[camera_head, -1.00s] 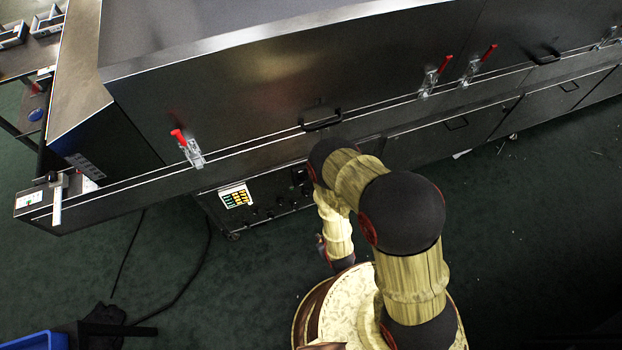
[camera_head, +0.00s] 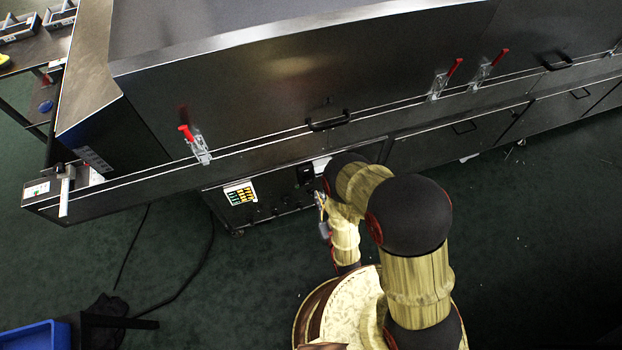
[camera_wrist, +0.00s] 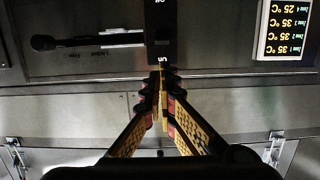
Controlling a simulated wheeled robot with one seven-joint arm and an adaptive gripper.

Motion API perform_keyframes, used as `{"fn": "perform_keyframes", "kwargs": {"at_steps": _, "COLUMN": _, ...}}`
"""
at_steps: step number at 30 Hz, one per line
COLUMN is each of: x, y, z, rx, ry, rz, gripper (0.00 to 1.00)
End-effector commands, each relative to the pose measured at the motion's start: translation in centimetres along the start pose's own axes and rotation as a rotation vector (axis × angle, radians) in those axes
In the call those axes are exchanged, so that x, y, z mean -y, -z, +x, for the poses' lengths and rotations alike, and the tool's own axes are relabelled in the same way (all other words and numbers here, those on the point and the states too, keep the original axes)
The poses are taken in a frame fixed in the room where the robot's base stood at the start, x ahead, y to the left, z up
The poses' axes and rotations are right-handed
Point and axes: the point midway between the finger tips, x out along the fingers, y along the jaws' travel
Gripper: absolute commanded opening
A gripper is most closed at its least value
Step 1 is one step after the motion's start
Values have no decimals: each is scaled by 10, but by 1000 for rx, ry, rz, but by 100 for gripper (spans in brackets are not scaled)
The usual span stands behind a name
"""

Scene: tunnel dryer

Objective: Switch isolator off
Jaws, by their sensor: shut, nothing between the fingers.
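In the wrist view, a narrow black upright plate (camera_wrist: 161,28) on the metal panel carries the words "Off" at the top and "On" at the bottom; it looks like the isolator. A black lever (camera_wrist: 85,41) with a round end lies level to its left; whether they are joined is unclear. My gripper (camera_wrist: 160,88) is shut and empty, its fingertips just below the "On" word. Whether they touch the plate cannot be told. In the head view, my gripper (camera_head: 322,205) is small beside my arm, close to the control panel (camera_head: 268,207), and partly hidden.
A lit temperature display (camera_wrist: 286,28) sits right of the plate; it also shows in the head view (camera_head: 240,193). Red-handled clamps (camera_head: 197,146) and a black handle (camera_head: 328,121) line the dryer's front. A cable (camera_head: 185,285) and a blue bin (camera_head: 35,337) are at lower left.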

Motion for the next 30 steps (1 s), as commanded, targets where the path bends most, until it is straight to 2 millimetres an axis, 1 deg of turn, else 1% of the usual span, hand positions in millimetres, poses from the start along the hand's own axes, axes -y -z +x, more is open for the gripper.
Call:
{"fn": "perform_keyframes", "kwargs": {"at_steps": 4, "x": 0, "y": 0, "z": 3, "rx": -1, "ry": 0, "rz": 0, "gripper": 0}}
{"fn": "perform_keyframes", "kwargs": {"at_steps": 8, "x": 0, "y": -1, "z": 16, "rx": -1, "ry": 0, "rz": 0, "gripper": 0}}
{"fn": "perform_keyframes", "kwargs": {"at_steps": 15, "x": 0, "y": -2, "z": 58, "rx": -3, "ry": 0, "rz": 0, "gripper": 0}}
{"fn": "perform_keyframes", "kwargs": {"at_steps": 21, "x": 0, "y": -2, "z": 86, "rx": 0, "ry": 0, "rz": 0, "gripper": 0}}
{"fn": "perform_keyframes", "kwargs": {"at_steps": 25, "x": 0, "y": -1, "z": 96, "rx": 1, "ry": 0, "rz": 0, "gripper": 0}}
{"fn": "perform_keyframes", "kwargs": {"at_steps": 30, "x": 0, "y": -1, "z": 100, "rx": 2, "ry": 0, "rz": 0, "gripper": 0}}
